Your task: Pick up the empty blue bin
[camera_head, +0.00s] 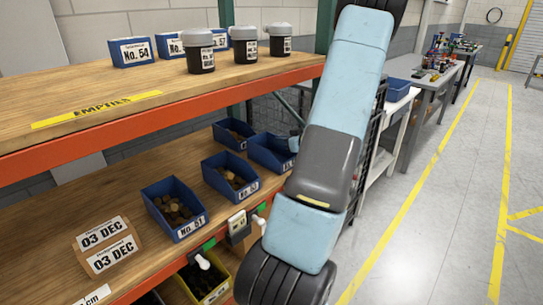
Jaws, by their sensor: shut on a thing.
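The empty blue bin (270,153) sits on the lower wooden shelf, at the right end of the rear bins, partly hidden behind my arm. No contents show in the part of it that I can see. A small part of my gripper (294,142) shows at the bin's right rim, beside my arm. It is shut on the bin there; the fingertips are mostly hidden. The bin looks to be at about shelf level; I cannot tell whether it is lifted.
Blue bins with brown pieces (173,208), (230,176), (233,134) stand close on the lower shelf. The upper shelf (95,95) has an "EMPTIES" strip (97,109), small blue bins (131,51) and lidded cups (200,52). Its front and left are clear.

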